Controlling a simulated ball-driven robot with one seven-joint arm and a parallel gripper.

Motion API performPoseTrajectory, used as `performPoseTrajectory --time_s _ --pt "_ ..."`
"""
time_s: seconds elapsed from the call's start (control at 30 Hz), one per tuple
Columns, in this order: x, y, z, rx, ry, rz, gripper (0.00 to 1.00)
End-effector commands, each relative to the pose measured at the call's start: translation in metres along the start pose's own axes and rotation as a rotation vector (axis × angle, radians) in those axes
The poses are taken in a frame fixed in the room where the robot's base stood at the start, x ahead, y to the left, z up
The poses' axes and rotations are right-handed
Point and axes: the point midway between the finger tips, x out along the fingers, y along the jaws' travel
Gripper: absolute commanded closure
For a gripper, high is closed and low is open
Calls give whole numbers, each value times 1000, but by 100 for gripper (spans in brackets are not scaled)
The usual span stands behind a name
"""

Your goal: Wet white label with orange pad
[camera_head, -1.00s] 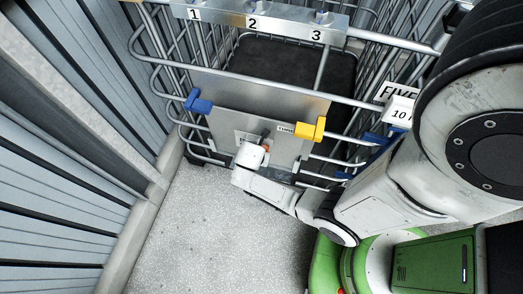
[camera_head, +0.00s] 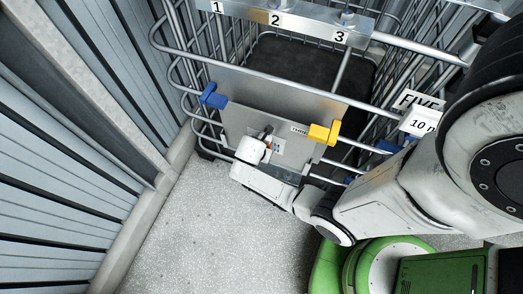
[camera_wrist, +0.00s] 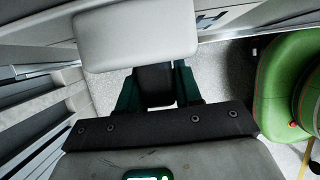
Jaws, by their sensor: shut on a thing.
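A grey metal panel (camera_head: 240,118) hangs on the front of the wire cage, with a blue clamp (camera_head: 213,95) at its left and a yellow clamp (camera_head: 324,133) at its right. A small white label (camera_head: 299,130) with dark lettering sits on the panel near the yellow clamp. Another pale patch with coloured marks (camera_head: 277,148) shows beside my gripper, partly hidden by it. My gripper (camera_wrist: 155,86) is in front of the panel. Its green-edged fingers are shut on a dark piece under a pale rounded block (camera_wrist: 135,36). A tiny orange-red spot shows at the gripper in the head view; the pad is not clearly visible.
A rail numbered 1 to 3 (camera_head: 276,18) runs along the cage top. A ribbed grey wall (camera_head: 60,190) stands close on the left. The speckled floor (camera_head: 200,225) before the cage is clear.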

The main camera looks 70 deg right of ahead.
Motion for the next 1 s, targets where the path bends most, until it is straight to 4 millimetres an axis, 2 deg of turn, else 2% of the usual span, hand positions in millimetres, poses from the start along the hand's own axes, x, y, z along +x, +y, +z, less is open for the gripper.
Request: performPoseTrajectory --time_s 0.73,1.0 --pt "0 41 0 1 -1 4 98" --pt "0 48 0 0 0 1 98"
